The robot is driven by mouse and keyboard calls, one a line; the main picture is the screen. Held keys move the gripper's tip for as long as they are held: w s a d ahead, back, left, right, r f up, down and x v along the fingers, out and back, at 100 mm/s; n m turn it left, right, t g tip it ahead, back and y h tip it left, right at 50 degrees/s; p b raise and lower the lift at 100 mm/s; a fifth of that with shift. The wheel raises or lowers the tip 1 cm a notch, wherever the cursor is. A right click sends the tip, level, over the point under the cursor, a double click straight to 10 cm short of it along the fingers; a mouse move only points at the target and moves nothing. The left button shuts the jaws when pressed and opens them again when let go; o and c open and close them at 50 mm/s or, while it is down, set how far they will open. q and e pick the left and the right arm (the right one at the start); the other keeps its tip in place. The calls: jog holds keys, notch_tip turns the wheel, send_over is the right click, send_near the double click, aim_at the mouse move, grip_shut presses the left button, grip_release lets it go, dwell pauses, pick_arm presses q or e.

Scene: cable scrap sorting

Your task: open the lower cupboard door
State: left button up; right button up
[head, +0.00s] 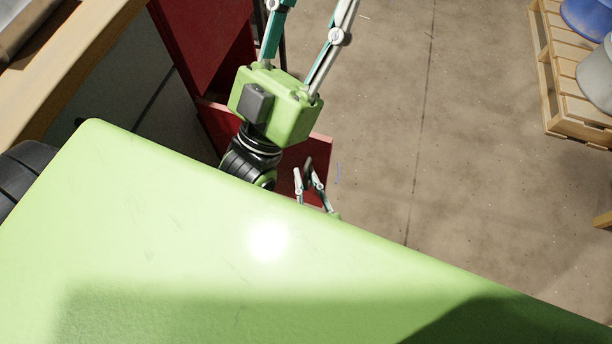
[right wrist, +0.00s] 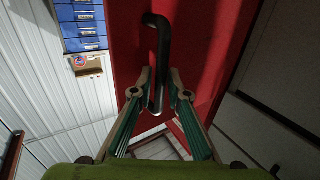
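The red cupboard (head: 205,45) stands at the upper left in the head view, with a lower red panel (head: 317,150) partly hidden behind my arm. In the right wrist view the red door face (right wrist: 205,45) carries a dark hooked handle (right wrist: 157,60). My right gripper (head: 306,170) is low by that panel. Its fingers, also in the right wrist view (right wrist: 160,85), are open on either side of the handle, with small gaps visible. My left gripper (head: 305,30) is higher and nearer the head camera, fingers spread; its tips are cut off. I cannot tell whether the door is ajar.
A wooden bench edge (head: 65,75) is at the upper left. A wooden pallet (head: 565,75) with blue and grey containers stands at the upper right. Bare concrete floor (head: 400,110) lies right of the cupboard. Blue drawers (right wrist: 82,25) show in the right wrist view.

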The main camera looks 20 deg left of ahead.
jog(key=v, duration=1.2)
dwell(0.3)
